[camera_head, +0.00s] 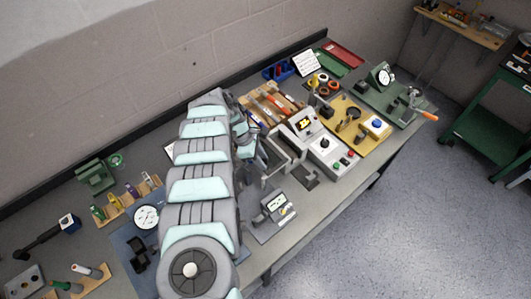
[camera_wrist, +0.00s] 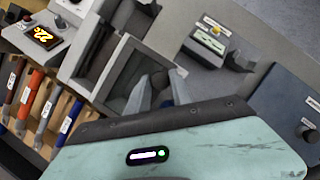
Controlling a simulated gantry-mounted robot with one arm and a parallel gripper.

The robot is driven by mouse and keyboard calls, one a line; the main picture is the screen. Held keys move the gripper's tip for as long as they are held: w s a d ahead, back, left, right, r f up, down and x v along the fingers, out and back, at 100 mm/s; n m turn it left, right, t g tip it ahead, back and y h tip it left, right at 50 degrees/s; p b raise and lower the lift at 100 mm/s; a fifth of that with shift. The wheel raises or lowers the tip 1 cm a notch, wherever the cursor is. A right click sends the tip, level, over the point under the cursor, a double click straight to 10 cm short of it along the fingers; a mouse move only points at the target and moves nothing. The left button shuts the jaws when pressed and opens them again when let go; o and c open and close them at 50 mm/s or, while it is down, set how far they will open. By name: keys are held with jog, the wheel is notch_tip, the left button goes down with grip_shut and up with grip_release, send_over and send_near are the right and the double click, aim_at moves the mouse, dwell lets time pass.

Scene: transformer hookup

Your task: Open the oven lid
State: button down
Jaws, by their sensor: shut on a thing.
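The oven is a grey box with a lit yellow display; its control face (camera_wrist: 43,37) is at upper left in the wrist view and also shows in the head view (camera_head: 303,123). Beside the display is a walled grey frame with a dark inside, and its light edge, apparently the lid (camera_wrist: 150,52), runs down to my fingers. My gripper (camera_wrist: 161,82) is at this edge, shut on what seems to be the lid or its handle. The exact contact is hard to make out. In the head view my arm hides the gripper and part of the oven.
A small meter unit (camera_wrist: 208,42) stands across from the oven on the bench. Several coloured rods lie in a wooden rack (camera_wrist: 45,100) at left. A grey control box with buttons (camera_head: 330,153) stands right of the oven. The bench's front strip (camera_head: 335,205) is clear.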

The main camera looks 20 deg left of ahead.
jog(key=shift+s+a, duration=0.1)
jog(key=shift+s, duration=0.1)
jog(key=shift+w, duration=0.1)
jog(key=c, duration=1.1)
grip_release()
jog(key=shift+c, duration=0.2)
jog(key=b+v, duration=0.2)
jog(key=v, duration=0.8)
jog(key=shift+r+b, duration=0.35)
jog(key=shift+r, duration=0.05)
